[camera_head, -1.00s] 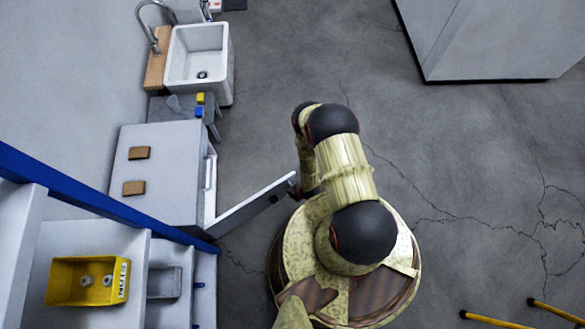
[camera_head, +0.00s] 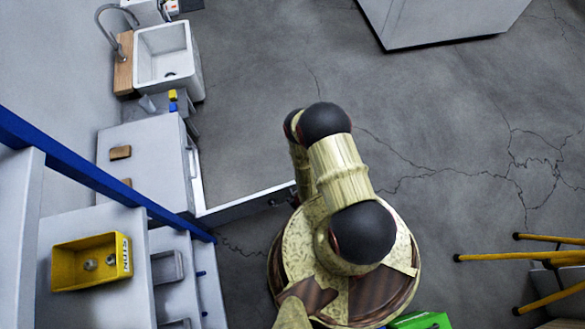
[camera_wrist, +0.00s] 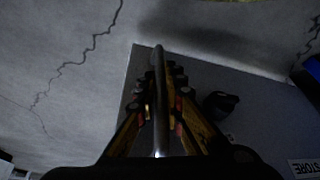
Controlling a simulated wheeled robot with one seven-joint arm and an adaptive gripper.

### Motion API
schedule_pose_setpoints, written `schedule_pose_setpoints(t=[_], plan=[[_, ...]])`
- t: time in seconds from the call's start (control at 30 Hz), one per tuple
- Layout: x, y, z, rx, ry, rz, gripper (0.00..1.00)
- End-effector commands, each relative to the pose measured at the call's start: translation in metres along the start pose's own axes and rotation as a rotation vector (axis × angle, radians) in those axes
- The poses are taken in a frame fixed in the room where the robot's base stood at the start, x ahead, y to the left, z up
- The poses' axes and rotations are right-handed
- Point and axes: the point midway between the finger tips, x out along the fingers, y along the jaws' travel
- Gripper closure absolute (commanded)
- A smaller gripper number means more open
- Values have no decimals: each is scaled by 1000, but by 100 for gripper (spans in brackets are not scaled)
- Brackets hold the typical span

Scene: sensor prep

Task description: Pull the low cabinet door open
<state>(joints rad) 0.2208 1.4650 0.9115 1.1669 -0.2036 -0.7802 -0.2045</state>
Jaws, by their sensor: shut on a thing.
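The low white cabinet (camera_head: 150,165) stands at the left in the head view. Its door (camera_head: 240,204) is swung out wide, roughly square to the cabinet front, and its far end reaches my arm. In the wrist view my gripper (camera_wrist: 160,105) is shut on the door handle, a slim metal bar (camera_wrist: 159,80) running between the fingers. The door's grey face (camera_wrist: 260,110) lies behind the bar. In the head view my gripper is mostly hidden beneath my arm.
A sink (camera_head: 166,62) stands beyond the cabinet. A blue rail (camera_head: 90,173) and shelving with a yellow bin (camera_head: 92,262) lie at lower left. Yellow-legged furniture (camera_head: 520,256) is at right, a green object (camera_head: 420,320) near my base. Floor beyond the door is clear.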

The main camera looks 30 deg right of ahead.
Motion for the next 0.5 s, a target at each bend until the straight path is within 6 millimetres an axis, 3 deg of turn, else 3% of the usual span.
schedule_pose_setpoints(t=[0.23,0.27,0.5], plan=[[0,0,0,1,-1,1,100],[0,0,0,1,-1,1,90],[0,0,0,0,-1,0,76]])
